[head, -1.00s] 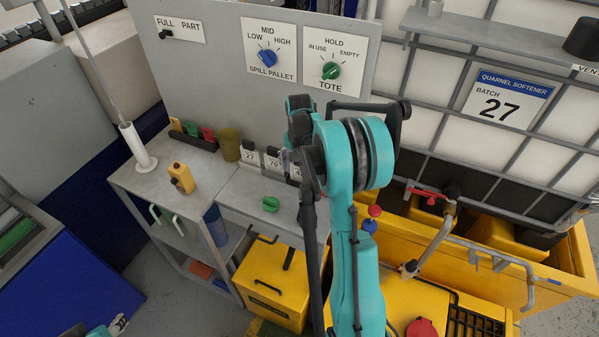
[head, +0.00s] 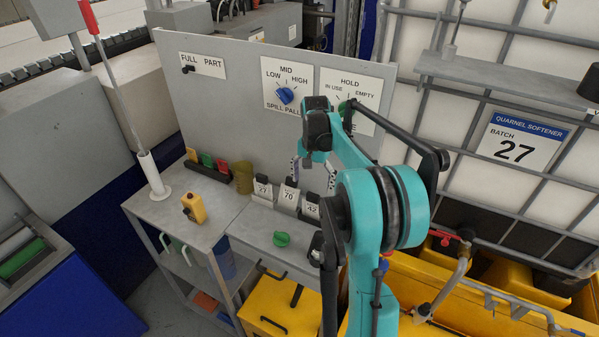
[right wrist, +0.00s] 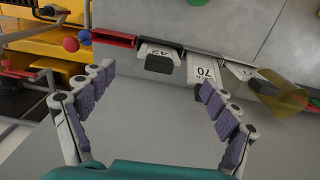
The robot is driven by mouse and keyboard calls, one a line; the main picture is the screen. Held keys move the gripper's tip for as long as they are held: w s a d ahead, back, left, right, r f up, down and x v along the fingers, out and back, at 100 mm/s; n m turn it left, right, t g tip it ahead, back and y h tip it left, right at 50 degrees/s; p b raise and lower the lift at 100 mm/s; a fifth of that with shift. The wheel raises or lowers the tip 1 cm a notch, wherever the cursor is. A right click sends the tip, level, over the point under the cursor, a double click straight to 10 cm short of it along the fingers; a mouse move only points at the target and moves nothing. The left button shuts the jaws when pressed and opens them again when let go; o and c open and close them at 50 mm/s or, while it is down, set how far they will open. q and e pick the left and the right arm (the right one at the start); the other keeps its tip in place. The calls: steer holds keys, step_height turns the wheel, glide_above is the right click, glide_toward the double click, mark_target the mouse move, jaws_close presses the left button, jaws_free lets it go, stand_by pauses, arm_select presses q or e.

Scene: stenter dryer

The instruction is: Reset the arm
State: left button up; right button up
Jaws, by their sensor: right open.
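My right arm rises through the middle of the head view, and its wrist is bent over the grey bench. The right gripper (head: 313,178) hangs open and empty in front of the panel, near the number tags. In the right wrist view the two padded fingers of this gripper (right wrist: 157,80) are spread wide with nothing between them. Beyond them are tag 70 (right wrist: 203,72) and tag 42 (right wrist: 160,55), upside down. My left gripper is not in view.
The grey panel (head: 225,105) stands behind the bench, with a blue knob (head: 286,95) and a green knob partly behind my arm. A yellow device (head: 194,208) and a green knob (head: 281,239) lie on the bench (head: 205,235). A caged tote (head: 490,195) stands right.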

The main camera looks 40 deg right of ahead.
steer(key=shift+a, duration=0.1)
steer(key=s+a+f+n+t+b, duration=0.1)
steer(key=s+a+n+t+b, duration=0.2)
steer(key=a, duration=0.5)
steer(key=s+a+n+b, duration=0.3)
steer(key=s+a, duration=0.2)
steer(key=a, duration=0.3)
steer(key=s+a+f+n+t+b, duration=0.4)
steer(key=s+a+f+n, duration=0.2)
steer(key=s+a+f, duration=0.3)
steer(key=shift+s+a+f+n+b, duration=0.35)
steer(key=shift+s+a, duration=0.1)
steer(key=shift+a, duration=0.25)
